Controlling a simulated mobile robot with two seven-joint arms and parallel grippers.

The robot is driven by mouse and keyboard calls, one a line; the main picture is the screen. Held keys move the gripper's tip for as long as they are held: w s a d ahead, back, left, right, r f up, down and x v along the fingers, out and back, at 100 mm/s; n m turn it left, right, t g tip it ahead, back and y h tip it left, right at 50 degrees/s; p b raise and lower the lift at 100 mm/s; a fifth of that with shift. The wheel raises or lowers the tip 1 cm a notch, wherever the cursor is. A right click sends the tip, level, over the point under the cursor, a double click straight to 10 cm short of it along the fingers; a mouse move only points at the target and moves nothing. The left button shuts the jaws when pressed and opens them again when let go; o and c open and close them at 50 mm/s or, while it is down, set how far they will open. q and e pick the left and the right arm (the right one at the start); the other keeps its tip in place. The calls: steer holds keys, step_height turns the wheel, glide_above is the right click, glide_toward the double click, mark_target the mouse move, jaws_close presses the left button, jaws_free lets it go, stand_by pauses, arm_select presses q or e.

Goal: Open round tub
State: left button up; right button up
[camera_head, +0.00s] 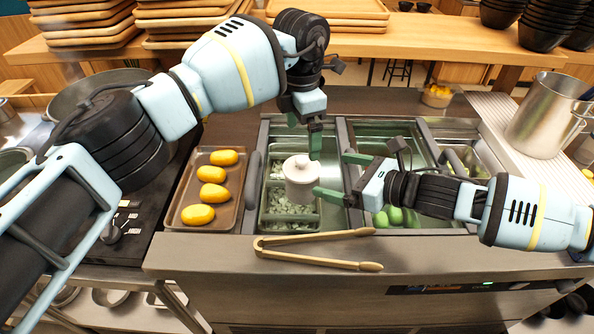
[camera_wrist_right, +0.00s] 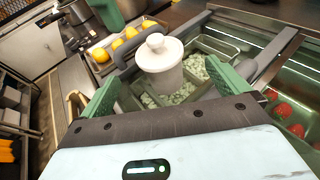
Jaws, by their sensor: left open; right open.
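The round tub (camera_head: 300,190) is white and stands upright in the left well of the counter. Its lid (camera_head: 299,163) with a round knob is on it. The right wrist view shows the tub (camera_wrist_right: 161,80) ahead, between the spread fingers. My right gripper (camera_head: 334,174) is open at the tub's right side; one fingertip is close to the tub, but contact cannot be told. My left gripper (camera_head: 303,131) is open and empty above and behind the lid, pointing down.
The tub stands among trays of pale diced topping (camera_head: 288,210). A brown tray (camera_head: 174,215) with several yellow items lies left. Wooden tongs (camera_head: 315,265) lie on the counter's front edge. A well with green items (camera_head: 397,217) is right. A metal pot (camera_head: 540,115) stands far right.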

mark_target(306, 169)
arm_select(q)
steer(key=shift+s+r, duration=0.1)
steer(key=shift+s, duration=0.1)
arm_select(e)
steer(key=shift+s+f, duration=0.1)
steer(key=shift+s, duration=0.05)
arm_select(q)
steer(key=shift+d, duration=0.1)
arm_select(e)
steer(key=x, duration=0.7)
steer(key=shift+w+a+f, duration=0.1)
steer(key=shift+w+a, duration=0.15)
